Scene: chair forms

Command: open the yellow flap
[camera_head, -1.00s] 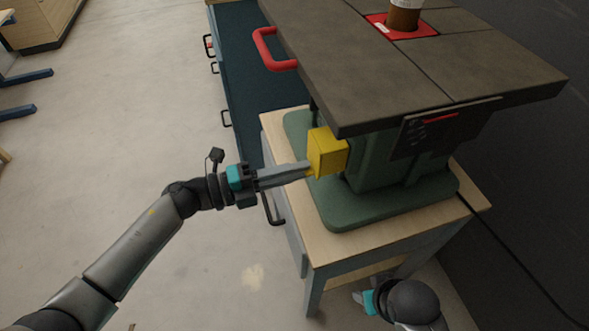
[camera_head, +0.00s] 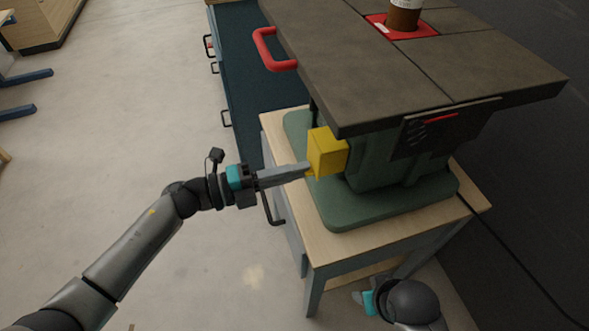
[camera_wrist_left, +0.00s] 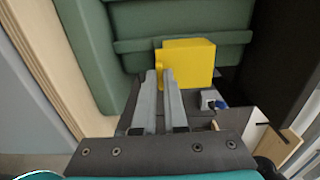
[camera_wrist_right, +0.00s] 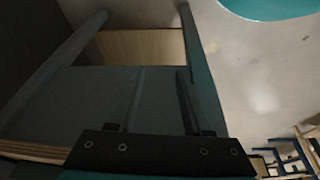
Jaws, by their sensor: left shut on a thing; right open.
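The yellow flap (camera_head: 327,152) is a box-like cover on the left side of the green machine body (camera_head: 372,172), under the dark tabletop. My left gripper (camera_head: 308,168) reaches it from the left, its fingertips at the flap's lower left edge. In the left wrist view the flap (camera_wrist_left: 188,63) stands ahead of the fingers (camera_wrist_left: 163,75), which are shut on a small yellow part at its left edge. How far the flap is turned I cannot tell. My right gripper (camera_head: 360,297) hangs low in front of the stand; its fingers (camera_wrist_right: 160,75) are open and empty.
The machine stands on a wooden-topped stand (camera_head: 400,243). Its dark top (camera_head: 350,70) overhangs the flap and bears a red plate (camera_head: 380,28) with a brown cylinder (camera_head: 404,18). A red handle (camera_head: 266,50) juts out at left.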

